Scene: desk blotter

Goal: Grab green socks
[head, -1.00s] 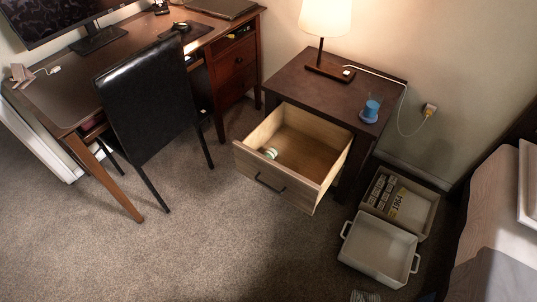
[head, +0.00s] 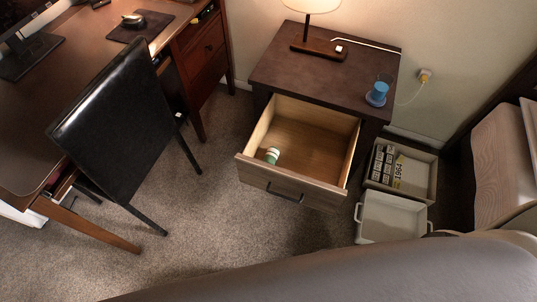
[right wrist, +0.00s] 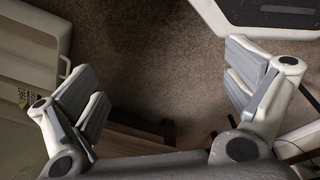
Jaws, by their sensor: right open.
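I cannot make out green socks for certain in either view. A small white and green rolled or cylindrical thing (head: 272,155) lies in the open drawer (head: 315,128) of the nightstand, near its front left; I cannot tell what it is. My right gripper (right wrist: 165,88) is open and empty in the right wrist view, its fingers wide apart over brown carpet. In the head view a large grey part of my arm covers the bottom right, and the right gripper itself is not seen there. My left gripper is not in view.
The nightstand (head: 325,65) carries a lamp (head: 309,10) and a blue cup (head: 378,92). A white bin (head: 392,217) and a box with labelled items (head: 412,172) stand on the floor to its right. A black chair (head: 115,120) stands left. Carpet between is clear.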

